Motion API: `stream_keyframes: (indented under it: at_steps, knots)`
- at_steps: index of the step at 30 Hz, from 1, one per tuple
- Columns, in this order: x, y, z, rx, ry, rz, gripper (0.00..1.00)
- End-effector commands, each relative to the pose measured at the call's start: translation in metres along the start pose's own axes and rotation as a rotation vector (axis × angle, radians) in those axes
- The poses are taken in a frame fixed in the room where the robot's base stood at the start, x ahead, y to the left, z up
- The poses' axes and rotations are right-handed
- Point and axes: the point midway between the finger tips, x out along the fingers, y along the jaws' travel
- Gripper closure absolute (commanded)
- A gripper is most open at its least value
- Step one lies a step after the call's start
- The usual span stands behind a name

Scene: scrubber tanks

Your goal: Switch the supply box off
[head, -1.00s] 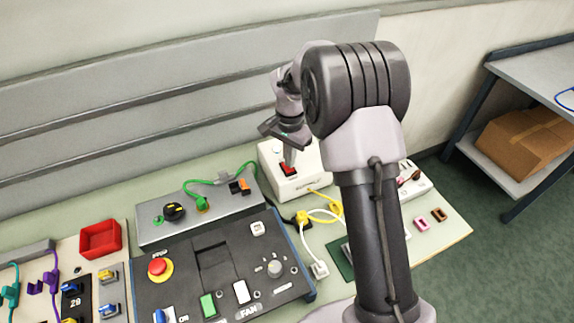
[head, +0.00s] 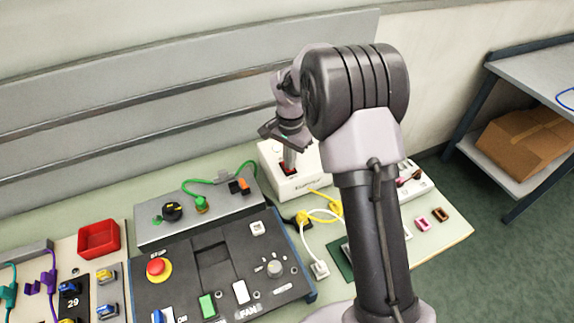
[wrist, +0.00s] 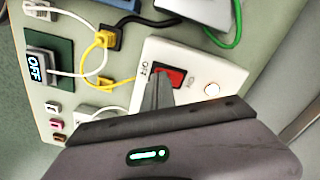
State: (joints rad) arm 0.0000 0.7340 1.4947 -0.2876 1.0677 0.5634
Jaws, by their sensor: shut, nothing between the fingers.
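The white supply box (head: 301,184) stands at the back of the bench, right of the grey panels. Its red rocker switch (head: 286,170) is partly hidden by my fingers in the head view. My gripper (head: 289,165) is shut and empty, pointing down at the switch. In the wrist view the fingertips (wrist: 158,80) overlap the switch's edge; I cannot tell whether they touch or which way the rocker is tipped.
A small display reading OFF (wrist: 36,67) sits on a green mat. Yellow and white cords run beside the box. The control panel (head: 215,275) with a red stop button (head: 158,268) is at front left. A red tray (head: 99,239) is farther left.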

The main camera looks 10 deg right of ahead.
Motion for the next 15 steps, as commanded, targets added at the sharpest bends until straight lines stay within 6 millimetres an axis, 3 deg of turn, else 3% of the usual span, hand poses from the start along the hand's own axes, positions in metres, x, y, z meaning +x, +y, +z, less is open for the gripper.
stream_keyframes:
  at_steps: [15]
  knots:
    - [0.0082, 0.0001, 0.0001, 0.000, 0.000, 0.000, 1.00]
